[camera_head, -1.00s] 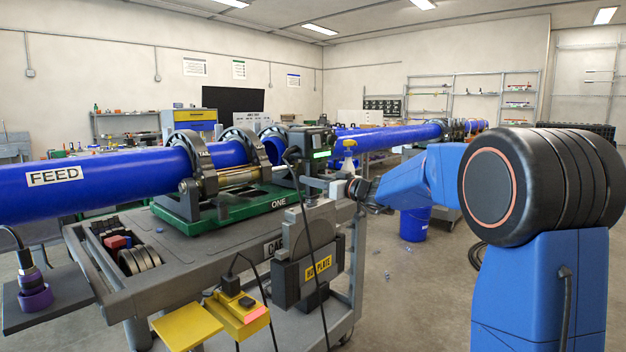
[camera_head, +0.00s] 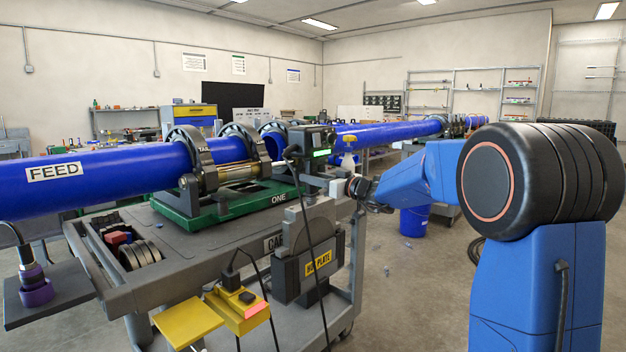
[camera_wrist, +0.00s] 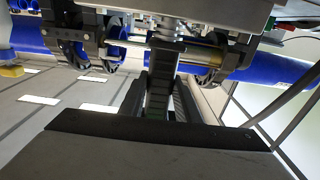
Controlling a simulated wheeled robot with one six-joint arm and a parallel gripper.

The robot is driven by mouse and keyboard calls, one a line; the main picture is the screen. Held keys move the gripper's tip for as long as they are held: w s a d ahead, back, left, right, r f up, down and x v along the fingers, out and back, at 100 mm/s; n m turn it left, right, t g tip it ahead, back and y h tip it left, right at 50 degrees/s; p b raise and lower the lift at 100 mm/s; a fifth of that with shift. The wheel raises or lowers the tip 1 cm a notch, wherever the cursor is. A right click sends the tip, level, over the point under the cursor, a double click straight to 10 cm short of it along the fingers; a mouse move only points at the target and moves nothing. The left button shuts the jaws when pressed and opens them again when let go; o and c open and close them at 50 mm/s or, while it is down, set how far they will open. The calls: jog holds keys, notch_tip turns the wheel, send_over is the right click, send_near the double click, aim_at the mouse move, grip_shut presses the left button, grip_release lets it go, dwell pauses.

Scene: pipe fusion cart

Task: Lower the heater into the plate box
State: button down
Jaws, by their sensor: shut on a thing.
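The heater (camera_head: 318,215) is a pale grey flat plate standing upright, with a light block at its top right. Its lower part is hidden in the plate box (camera_head: 291,283), a dark grey holder with a yellow HOT PLATE label on the cart's side. My gripper (camera_head: 349,188) is just above and right of the plate box, shut on the heater's upper end. In the wrist view the dark fingers (camera_wrist: 163,92) are close together. The exact grip on the handle and the plate's depth in the box cannot be made out.
A dark cable hangs across the heater and box. The blue FEED pipe (camera_head: 110,168) and its clamps lie above the cart (camera_head: 205,245). A yellow box (camera_head: 238,308) is left of the plate box. A control box with a green display (camera_head: 320,153) is close behind.

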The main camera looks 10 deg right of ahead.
jog(key=shift+r, duration=0.1)
dwell(0.8)
jog(key=c, duration=1.3)
grip_release()
jog(key=shift+s, duration=0.15)
jog(key=o, duration=0.4)
jog(key=shift+f, duration=0.6)
jog(key=o, duration=0.8)
jog(key=shift+r, duration=0.15)
jog(key=shift+o, duration=0.2)
jog(key=shift+r, duration=0.1)
jog(key=v, duration=1.3)
